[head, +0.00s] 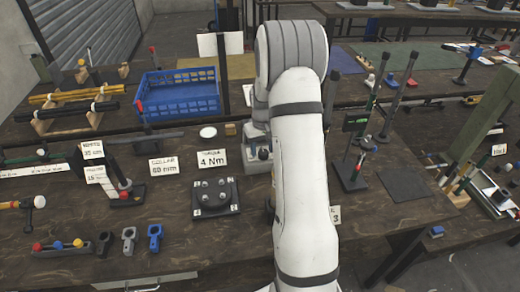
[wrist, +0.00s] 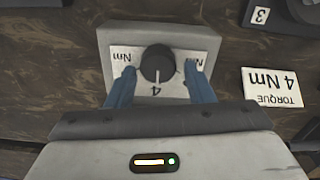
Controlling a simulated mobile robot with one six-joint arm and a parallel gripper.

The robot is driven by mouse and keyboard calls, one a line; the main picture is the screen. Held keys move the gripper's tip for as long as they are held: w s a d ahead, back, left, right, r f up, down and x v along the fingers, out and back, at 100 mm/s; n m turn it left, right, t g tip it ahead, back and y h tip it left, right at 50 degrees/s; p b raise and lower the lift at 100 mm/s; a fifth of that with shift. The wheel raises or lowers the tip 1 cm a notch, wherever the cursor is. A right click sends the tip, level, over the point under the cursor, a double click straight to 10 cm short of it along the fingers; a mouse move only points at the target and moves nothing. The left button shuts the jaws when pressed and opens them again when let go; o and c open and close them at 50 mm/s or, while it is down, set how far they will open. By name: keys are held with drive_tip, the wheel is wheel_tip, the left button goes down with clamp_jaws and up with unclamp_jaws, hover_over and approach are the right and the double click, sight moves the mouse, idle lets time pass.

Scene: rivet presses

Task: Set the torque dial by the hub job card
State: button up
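The torque dial is a black round knob (wrist: 157,64) with a white pointer line, on a grey box (wrist: 193,37) with a white marked plate. In the wrist view the pointer line points down toward a "4". Other marks on the plate end in "Nm" and are partly hidden by my fingers. My gripper (wrist: 160,75) is open, its blue fingers on either side of the knob with a gap at each side. The card reading "TORQUE 4 Nm" (wrist: 272,88) lies beside the box; it also shows in the head view (head: 212,159). My arm partly hides the grey box (head: 257,158) there.
A "COLLAR 60 mm" card (head: 164,166) and a dark plate fixture (head: 215,197) are on the bench left of my arm. A blue crate (head: 178,95) stands behind. A dark stand with upright tools (head: 349,170) is to the right.

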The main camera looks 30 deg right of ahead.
sight(263, 151)
drive_tip(key=shift+o, duration=0.7)
drive_tip(key=shift+s, duration=0.15)
wheel_tip(263, 151, up, 8)
drive_tip(key=shift+f+b, duration=0.15)
drive_tip(key=shift+b, duration=0.25)
drive_tip(key=s+a+r+t, duration=0.1)
drive_tip(key=s+a+r, duration=0.9)
drive_tip(key=s+a, duration=0.4)
drive_tip(key=s, duration=0.5)
drive_tip(key=s+a+n+t, duration=0.1)
drive_tip(key=s+a, duration=0.2)
drive_tip(key=s, duration=0.4)
drive_tip(key=shift+s+a+r+t, duration=0.15)
drive_tip(key=shift+s+r+t, duration=0.15)
drive_tip(key=shift+s, duration=0.1)
